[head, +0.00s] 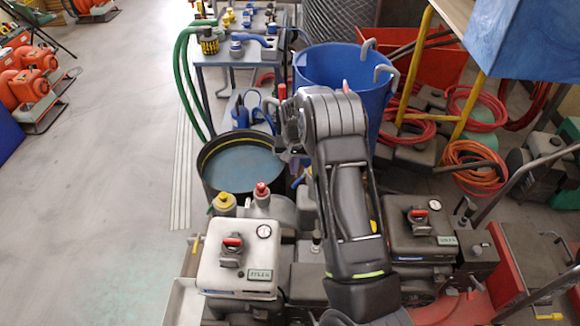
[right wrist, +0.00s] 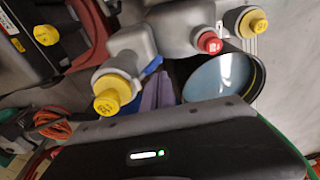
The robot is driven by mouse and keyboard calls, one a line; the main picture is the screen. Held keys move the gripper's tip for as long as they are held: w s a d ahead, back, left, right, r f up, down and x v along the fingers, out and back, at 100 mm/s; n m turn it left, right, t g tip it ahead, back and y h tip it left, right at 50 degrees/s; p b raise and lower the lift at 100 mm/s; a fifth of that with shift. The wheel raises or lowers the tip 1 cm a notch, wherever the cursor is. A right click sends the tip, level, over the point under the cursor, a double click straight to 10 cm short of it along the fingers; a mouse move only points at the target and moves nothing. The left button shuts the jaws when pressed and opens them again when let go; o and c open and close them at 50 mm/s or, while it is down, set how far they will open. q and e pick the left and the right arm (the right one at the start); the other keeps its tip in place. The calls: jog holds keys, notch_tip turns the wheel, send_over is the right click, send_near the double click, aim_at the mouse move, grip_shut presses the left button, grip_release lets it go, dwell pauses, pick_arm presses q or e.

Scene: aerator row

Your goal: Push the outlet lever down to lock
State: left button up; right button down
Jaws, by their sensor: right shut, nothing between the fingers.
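In the right wrist view a blue lever (right wrist: 151,67) sticks out from the side of a grey outlet (right wrist: 128,58) that carries a yellow cap (right wrist: 113,94). My right gripper's purple fingers (right wrist: 160,90) are shut and empty, close beside the lever in the picture; I cannot tell whether they touch it. In the head view my right arm covers most of the outlet area, and my right gripper (head: 290,160) shows only in part behind the wrist. My left gripper is not in view.
A dark round tub (head: 240,165) stands beyond the light grey pump unit (head: 238,255). A darker unit (head: 420,230) stands right of my arm. A blue bin (head: 345,75) and a tool table (head: 240,50) are further back.

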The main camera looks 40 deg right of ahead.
notch_tip(320, 180, up, 9)
jog(key=w+a+p, duration=0.1)
jog(key=p, duration=0.3)
jog(key=shift+a, duration=0.1)
dwell(0.6)
